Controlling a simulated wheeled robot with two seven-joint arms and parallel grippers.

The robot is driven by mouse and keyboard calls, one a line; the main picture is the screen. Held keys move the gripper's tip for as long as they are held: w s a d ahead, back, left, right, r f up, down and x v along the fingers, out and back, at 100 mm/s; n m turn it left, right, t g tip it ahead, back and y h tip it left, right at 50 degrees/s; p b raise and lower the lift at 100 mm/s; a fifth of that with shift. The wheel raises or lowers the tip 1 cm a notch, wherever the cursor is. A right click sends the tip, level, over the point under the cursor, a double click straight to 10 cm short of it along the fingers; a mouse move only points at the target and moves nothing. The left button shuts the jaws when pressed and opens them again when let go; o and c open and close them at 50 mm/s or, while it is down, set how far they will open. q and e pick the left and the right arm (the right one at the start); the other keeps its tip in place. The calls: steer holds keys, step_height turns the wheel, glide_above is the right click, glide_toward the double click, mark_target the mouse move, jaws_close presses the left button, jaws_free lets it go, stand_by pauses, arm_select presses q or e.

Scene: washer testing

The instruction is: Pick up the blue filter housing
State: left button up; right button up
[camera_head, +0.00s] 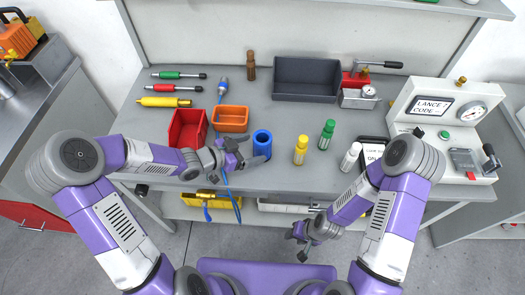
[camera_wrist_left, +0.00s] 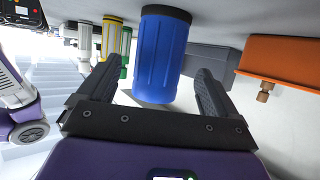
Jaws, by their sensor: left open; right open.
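The blue filter housing (camera_head: 262,144) is a blue cylinder with a dark end, standing on the grey workbench near its front edge in the head view. It also shows in the left wrist view (camera_wrist_left: 162,58), large and just beyond the fingertips. My left gripper (camera_head: 246,152) is open and comes at the housing from the left. In the left wrist view its two fingers (camera_wrist_left: 155,85) are spread, with the housing ahead of the gap between them. My right gripper (camera_head: 302,244) is open and empty, below and in front of the bench.
An orange bin (camera_head: 231,119) and a red bin (camera_head: 188,130) stand left of the housing. A yellow bottle (camera_head: 300,150), a green bottle (camera_head: 326,135) and a white bottle (camera_head: 350,157) stand to its right. A dark tray (camera_head: 306,98) lies behind. Clear bench separates housing and tray.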

arm_select(q)
steer(key=b+x, duration=0.1)
steer(key=x, duration=0.3)
steer(key=shift+b, duration=0.4)
steer(key=shift+w+d+f, duration=0.1)
steer(key=shift+w+d, duration=0.2)
steer(key=shift+d, duration=0.15)
steer(key=c, duration=1.5)
step_height(320, 180, up, 10)
steer(key=p, duration=0.5)
